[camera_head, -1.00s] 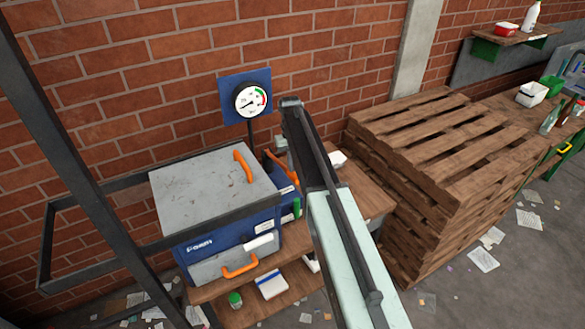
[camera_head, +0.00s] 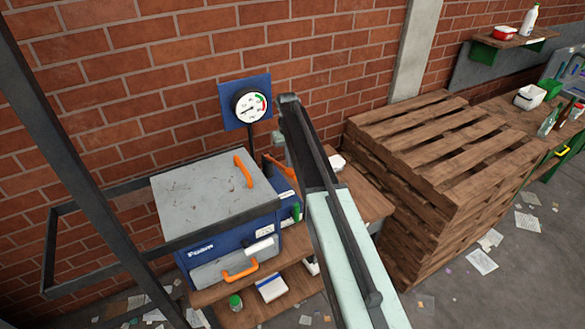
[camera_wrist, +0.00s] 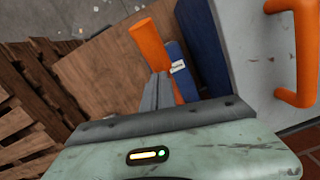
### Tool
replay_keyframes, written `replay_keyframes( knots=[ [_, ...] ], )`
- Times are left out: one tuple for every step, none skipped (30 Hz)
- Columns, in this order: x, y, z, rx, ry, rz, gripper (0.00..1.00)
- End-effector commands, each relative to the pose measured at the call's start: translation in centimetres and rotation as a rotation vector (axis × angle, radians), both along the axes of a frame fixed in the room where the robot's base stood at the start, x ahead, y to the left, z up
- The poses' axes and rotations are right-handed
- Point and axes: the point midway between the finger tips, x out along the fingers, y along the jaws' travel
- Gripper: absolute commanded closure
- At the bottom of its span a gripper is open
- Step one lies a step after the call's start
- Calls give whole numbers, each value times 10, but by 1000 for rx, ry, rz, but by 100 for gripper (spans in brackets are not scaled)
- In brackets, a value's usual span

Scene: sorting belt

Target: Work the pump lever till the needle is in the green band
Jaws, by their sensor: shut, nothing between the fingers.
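The round white gauge (camera_head: 251,107) stands on a blue plate against the brick wall. Its dark needle appears to point to the lower left, away from the small green band at the dial's upper right. The orange pump lever (camera_head: 281,166) slants beside the blue and grey box, partly hidden by my arm. In the wrist view the lever (camera_wrist: 151,44) is a thick orange bar just beyond my fingers. My gripper (camera_wrist: 159,80) is shut and empty, its grey fingertips close beside the lever; I cannot tell whether they touch. The head view hides the fingertips behind my arm.
The blue box with a grey lid (camera_head: 215,190) and orange handles stands on a wooden bench (camera_head: 372,204). A tall stack of wooden pallets (camera_head: 440,150) stands to the right. Papers litter the floor. A dark frame crosses the left side.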

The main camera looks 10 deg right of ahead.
Motion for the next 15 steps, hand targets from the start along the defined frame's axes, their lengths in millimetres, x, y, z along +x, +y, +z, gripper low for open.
replay_keyframes(
  knots=[
    [1,0,16,0,1,0,100],
    [1,0,21,0,1,0,100],
    [2,0,29,0,1,0,100],
    [3,0,35,0,1,0,100],
    [3,0,41,0,1,0,100],
    [4,0,49,0,1,0,100],
    [5,0,54,0,0,0,100],
    [5,1,58,0,0,0,100],
    [6,1,63,0,0,0,100],
    [6,1,66,0,0,0,100],
    [7,1,67,0,0,0,100],
    [7,1,68,0,0,0,100],
    [7,1,68,0,0,0,100],
    [7,1,68,0,0,0,100],
    [7,1,66,0,0,0,100]
  ],
)
